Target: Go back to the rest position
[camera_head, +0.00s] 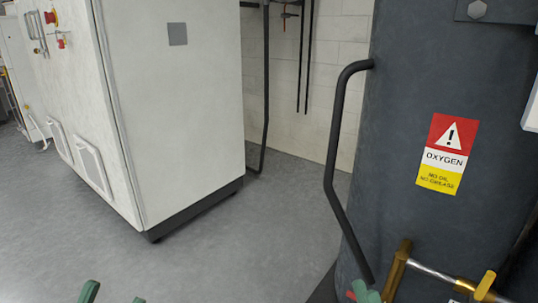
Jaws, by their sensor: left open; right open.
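My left gripper (112,296) shows only as two green fingertips at the bottom edge, left of centre. The tips are apart with bare floor between them, so it is open and empty. My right gripper (364,292) shows as green fingertips at the bottom edge, right of centre, partly cut off. It is close to the foot of the dark tank and left of the brass pipe in the picture. I cannot tell whether it touches anything. The rest of both arms is out of view.
A dark tank (400,200) with an oxygen warning label (447,155) and black handrail pipe (335,150) stands at right. Brass pipe fittings (399,272) are at its foot. A white cabinet (175,120) stands at left. Grey floor (235,255) between them is clear.

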